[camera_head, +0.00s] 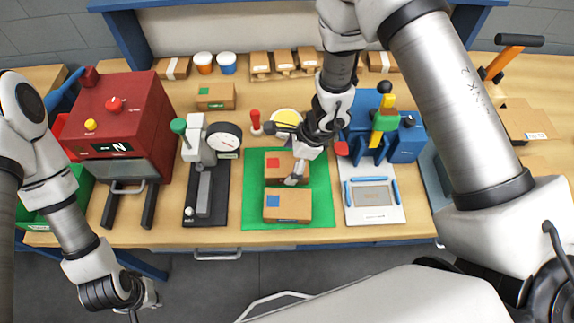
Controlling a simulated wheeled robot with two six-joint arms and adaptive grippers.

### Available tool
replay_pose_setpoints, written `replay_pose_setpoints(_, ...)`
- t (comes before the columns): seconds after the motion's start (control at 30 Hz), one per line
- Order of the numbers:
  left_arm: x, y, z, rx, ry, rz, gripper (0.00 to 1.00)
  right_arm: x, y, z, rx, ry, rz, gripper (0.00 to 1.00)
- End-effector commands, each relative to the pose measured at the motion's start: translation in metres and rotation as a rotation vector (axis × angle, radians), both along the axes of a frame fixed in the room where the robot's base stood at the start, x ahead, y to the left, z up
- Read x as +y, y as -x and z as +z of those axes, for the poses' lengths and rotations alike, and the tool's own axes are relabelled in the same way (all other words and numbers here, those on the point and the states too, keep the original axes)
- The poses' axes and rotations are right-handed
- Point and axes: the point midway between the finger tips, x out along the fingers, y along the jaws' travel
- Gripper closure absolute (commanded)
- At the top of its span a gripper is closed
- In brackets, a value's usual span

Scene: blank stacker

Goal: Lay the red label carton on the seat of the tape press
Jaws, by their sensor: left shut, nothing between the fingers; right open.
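The red label carton (272,176) is a brown box on the green mat (321,184), partly hidden by my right gripper. My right gripper (284,155) is open over the carton's right part; I cannot tell whether its fingers touch it. A blue label carton (288,207) lies just in front on the mat. I cannot tell for certain which machine is the tape press. A blue machine (405,145) with a green and yellow top stands right of the mat. My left gripper (143,303) is shut and empty, in front of the bench at lower left.
A red machine (120,115) with a front handle and a gauge stand (197,145) are left of the mat. A white plate with blue guides (372,197) lies to its right. A green label carton (216,97), cups and several boxes stand behind.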

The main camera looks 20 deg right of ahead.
Motion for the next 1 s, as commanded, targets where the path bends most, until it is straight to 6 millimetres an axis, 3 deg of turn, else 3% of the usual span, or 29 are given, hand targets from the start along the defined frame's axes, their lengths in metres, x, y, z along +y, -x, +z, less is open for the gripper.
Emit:
replay_pose_setpoints(0.17, 0.000, 0.000, 0.006, 0.000, 0.000, 0.001, 1.00, 0.007, -0.002, -0.016, 0.000, -0.001, 0.000, 0.00)
replay_pose_setpoints(1.0, 0.000, 0.000, -0.005, 0.000, 0.000, 0.000, 1.00, 0.006, -0.002, -0.020, -0.001, -0.001, 0.000, 0.00)
